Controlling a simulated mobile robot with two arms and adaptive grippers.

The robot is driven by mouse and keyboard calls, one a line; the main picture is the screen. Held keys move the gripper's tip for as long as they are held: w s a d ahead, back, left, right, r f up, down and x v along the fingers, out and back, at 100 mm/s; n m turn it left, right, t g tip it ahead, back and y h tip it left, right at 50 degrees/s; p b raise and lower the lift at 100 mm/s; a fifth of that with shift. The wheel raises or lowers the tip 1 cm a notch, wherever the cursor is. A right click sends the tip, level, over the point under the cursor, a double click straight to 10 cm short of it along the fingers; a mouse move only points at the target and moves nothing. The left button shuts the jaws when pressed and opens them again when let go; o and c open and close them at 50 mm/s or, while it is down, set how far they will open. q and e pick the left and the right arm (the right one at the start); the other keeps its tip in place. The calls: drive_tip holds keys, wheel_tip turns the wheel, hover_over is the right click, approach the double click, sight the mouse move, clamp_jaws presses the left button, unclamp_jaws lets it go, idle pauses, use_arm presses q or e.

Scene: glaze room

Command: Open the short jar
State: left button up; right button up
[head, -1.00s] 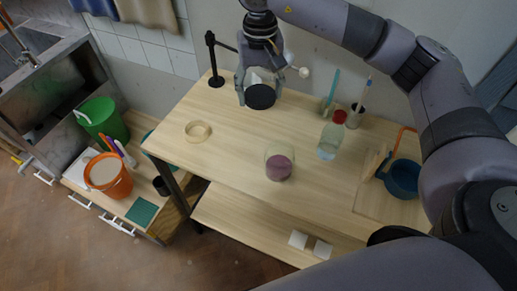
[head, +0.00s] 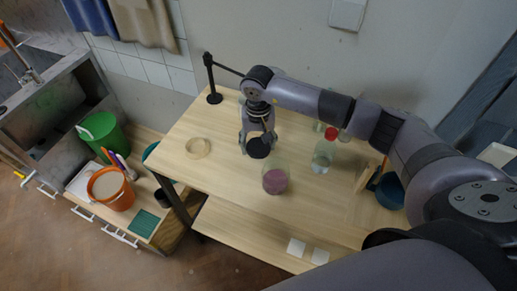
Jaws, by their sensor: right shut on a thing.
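The short jar (head: 275,180) is a clear glass jar with purple contents, standing on the wooden table right of the middle of the head view. No lid shows on it. My right gripper (head: 258,144) points down just behind and slightly left of the jar. It is shut on a dark round lid-like piece (head: 257,149), held flat between its fingertips. I cannot tell whether this piece touches the table. My left gripper is not in view.
A pale ring (head: 198,147) lies left on the table (head: 220,180). A red-capped bottle (head: 324,157) stands right of the jar, and a blue pot (head: 390,193) is farther right. A black stand (head: 213,85) is at the back left.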

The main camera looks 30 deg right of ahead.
sight(258, 146)
wheel_tip(258, 146, down, 4)
drive_tip(key=shift+s+f+p, duration=0.1)
drive_tip(key=shift+p, duration=0.5)
drive_tip(key=shift+f, duration=0.2)
drive_tip(key=shift+f, duration=0.1)
drive_tip(key=shift+f, duration=0.1)
drive_tip(key=o, duration=1.3)
